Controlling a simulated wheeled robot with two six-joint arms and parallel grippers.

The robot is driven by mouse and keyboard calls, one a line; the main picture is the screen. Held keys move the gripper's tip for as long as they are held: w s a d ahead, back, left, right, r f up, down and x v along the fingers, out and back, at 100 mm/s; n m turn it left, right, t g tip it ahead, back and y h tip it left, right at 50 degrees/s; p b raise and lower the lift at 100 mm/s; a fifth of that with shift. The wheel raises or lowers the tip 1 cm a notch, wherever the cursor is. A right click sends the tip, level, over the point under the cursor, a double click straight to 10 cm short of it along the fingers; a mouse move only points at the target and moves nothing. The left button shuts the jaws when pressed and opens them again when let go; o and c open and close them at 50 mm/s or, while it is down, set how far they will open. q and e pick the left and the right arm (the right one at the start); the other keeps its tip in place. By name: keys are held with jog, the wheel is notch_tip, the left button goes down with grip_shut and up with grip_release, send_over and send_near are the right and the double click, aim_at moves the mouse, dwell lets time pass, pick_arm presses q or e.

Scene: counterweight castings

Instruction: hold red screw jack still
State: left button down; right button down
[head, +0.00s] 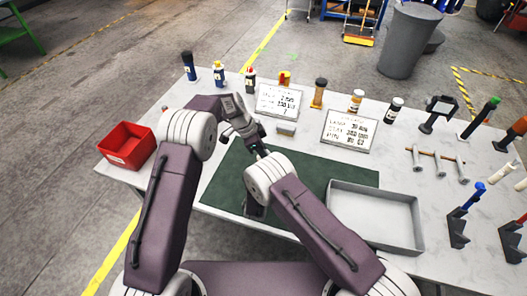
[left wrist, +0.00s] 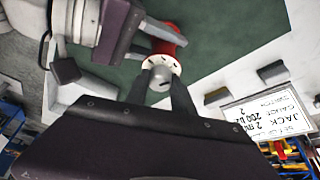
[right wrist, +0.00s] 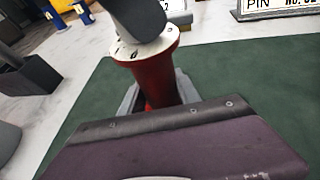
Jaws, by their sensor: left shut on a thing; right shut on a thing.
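The red screw jack (right wrist: 155,78) stands on the green mat (right wrist: 225,80) in the right wrist view, with a pale marked collar on top. In the left wrist view its red body (left wrist: 167,38) and round dial show too. My left gripper (left wrist: 160,86) is shut on the top of the jack, its dark fingers on either side of the knob. My right gripper (right wrist: 157,102) is shut on the red body lower down, its grey fingers on both sides. In the head view my left gripper (head: 258,148) shows at the mat; the jack and my right gripper are mostly hidden by my arms.
A grey tray (head: 375,246) lies right of the mat, and a red bin (head: 127,145) at the left table edge. Label cards (head: 278,101) and (head: 349,130) stand behind, with a small grey block (head: 286,129) between. Bottles and tools line the back and right.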

pick_arm(q)
jog(key=c, duration=1.1)
grip_release()
jog(key=shift+o, duration=0.2)
jog(key=shift+r, duration=0.1)
jog(key=w+v, duration=0.1)
jog(key=v, duration=1)
jog(key=shift+s+a+r, duration=0.25)
jog(key=shift+s+r, duration=0.1)
jog(key=shift+s, duration=0.15)
pick_arm(e)
jog(key=c, duration=0.8)
grip_release()
